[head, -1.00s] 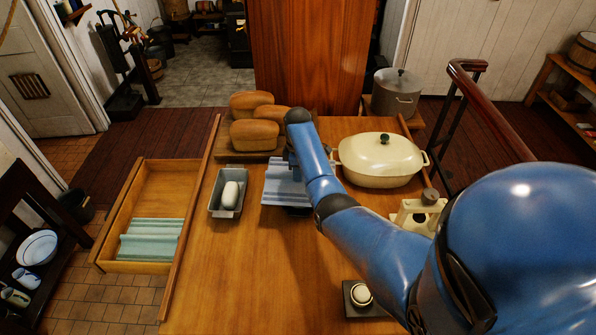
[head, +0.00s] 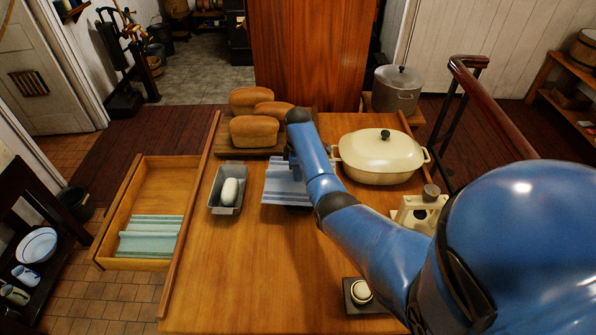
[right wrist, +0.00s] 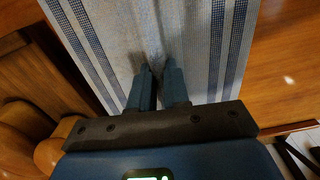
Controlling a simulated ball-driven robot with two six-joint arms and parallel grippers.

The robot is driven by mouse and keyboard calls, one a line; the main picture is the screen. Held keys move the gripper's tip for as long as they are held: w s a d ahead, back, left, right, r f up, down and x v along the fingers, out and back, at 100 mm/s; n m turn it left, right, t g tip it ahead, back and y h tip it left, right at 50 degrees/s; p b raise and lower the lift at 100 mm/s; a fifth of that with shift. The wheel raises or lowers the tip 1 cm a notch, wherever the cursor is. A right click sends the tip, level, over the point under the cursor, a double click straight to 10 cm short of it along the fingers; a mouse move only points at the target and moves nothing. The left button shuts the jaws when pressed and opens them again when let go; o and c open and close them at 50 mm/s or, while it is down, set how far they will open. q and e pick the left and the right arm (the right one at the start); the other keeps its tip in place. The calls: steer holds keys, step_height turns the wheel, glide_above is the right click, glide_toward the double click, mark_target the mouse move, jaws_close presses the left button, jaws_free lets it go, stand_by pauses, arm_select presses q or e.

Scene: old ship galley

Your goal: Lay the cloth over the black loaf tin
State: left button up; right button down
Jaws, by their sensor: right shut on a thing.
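A blue-and-white striped cloth (head: 283,186) is over the wooden worktop, left of the cream pot. My right gripper (right wrist: 160,70) is shut on the cloth, which spreads out beyond its fingertips in the right wrist view (right wrist: 195,35). In the head view my right arm hides part of the cloth and most of the gripper. A dark patch shows under the cloth's near right edge; I cannot tell whether it is the black loaf tin or shadow. A grey loaf tin (head: 215,206) holding a pale dough piece (head: 230,191) stands uncovered to the left. My left gripper is out of view.
Brown loaves (head: 254,131) lie on a board at the back. A cream lidded pot (head: 381,160) stands right of the cloth. A drawer (head: 160,178) at the left holds folded green cloth (head: 150,240). The worktop's front left (head: 250,280) is clear.

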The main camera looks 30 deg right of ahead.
steer(key=shift+d, duration=0.1)
steer(key=shift+s+f, duration=0.1)
steer(key=shift+f, duration=0.45)
stand_by(1.0)
steer(key=c, duration=1)
jaws_free()
steer(key=shift+r, duration=0.15)
steer(key=shift+r+p, duration=3.6)
steer(key=shift+r, duration=0.3)
